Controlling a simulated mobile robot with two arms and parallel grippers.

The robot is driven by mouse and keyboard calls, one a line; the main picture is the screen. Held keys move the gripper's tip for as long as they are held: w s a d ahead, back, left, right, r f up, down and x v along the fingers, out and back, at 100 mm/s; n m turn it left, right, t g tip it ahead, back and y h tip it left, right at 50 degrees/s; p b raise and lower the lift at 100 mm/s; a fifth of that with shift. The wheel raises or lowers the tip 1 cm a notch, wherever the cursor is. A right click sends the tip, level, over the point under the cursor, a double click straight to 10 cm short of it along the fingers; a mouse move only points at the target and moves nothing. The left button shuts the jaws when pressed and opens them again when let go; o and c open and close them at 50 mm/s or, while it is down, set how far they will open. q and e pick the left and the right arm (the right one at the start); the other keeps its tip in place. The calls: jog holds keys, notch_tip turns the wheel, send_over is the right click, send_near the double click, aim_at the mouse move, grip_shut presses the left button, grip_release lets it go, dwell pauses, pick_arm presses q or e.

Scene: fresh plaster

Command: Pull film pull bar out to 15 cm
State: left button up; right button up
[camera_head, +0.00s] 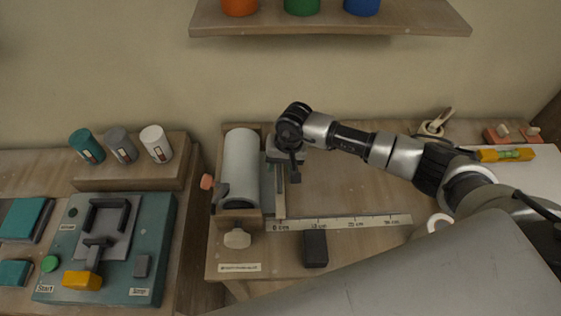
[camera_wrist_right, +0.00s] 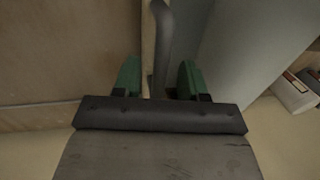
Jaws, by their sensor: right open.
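The film roll (camera_head: 241,168) is a pale cylinder in a wooden holder on the bench. The film pull bar (camera_head: 280,203) is a thin upright strip along the roll's right side, near the 0 cm end of the scale (camera_head: 345,222). My right gripper (camera_head: 281,160) is over the bar's far part and hides some of it. In the right wrist view my open gripper (camera_wrist_right: 158,80) has green fingers on both sides of a curved grey handle (camera_wrist_right: 161,40), with visible gaps. The roll's pale side (camera_wrist_right: 245,50) shows to the right there. My left gripper is out of view.
A dark block (camera_head: 315,248) lies just below the scale. A wooden knob (camera_head: 237,237) stands before the roll. A teal machine (camera_head: 150,250) is at left, and a shelf (camera_head: 330,22) overhangs the back. The bench right of the bar is clear under my arm.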

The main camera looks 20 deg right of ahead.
grip_shut()
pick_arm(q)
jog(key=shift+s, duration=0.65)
pick_arm(e)
jog(key=s+d+b, duration=0.1)
jog(key=d, duration=0.3)
jog(key=s+d+b, duration=0.1)
jog(key=d+b, duration=0.1)
jog(key=d, duration=0.3)
jog(key=s+d+b, duration=0.2)
jog(key=d, duration=0.3)
jog(key=shift+d, duration=0.25)
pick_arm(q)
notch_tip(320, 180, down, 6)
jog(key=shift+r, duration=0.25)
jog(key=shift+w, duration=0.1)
pick_arm(e)
grip_release()
